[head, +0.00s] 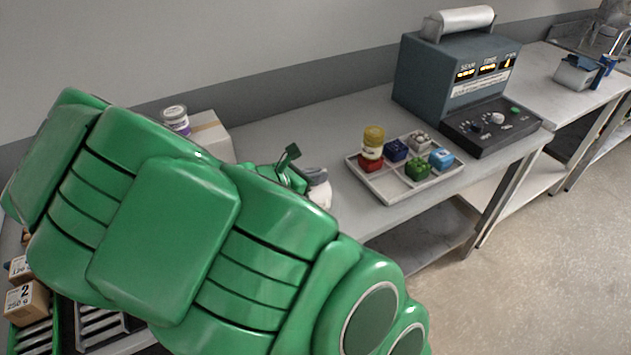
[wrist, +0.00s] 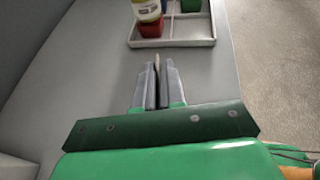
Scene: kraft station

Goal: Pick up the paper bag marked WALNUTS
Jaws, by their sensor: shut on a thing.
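My gripper (wrist: 160,66) shows in the wrist view with its two grey fingers nearly together over the table. A thin tan sliver (wrist: 157,60) shows between the fingertips; they are shut on it. I cannot see enough of it to tell whether it is the paper bag, and no WALNUTS mark is readable in either view. In the head view my green arm hides the gripper's fingers and much of the table. A small white thing with a grey top (head: 319,188) shows just past my arm; I cannot tell what it is.
A divided tray (head: 385,187) holds a yellow jar (head: 373,139) on a red block and several other small coloured things. A sealing machine (head: 455,75) stands behind it. A pale box (head: 208,135) with a jar (head: 175,118) on it is at the back left. Cartons (head: 25,300) sit lower left.

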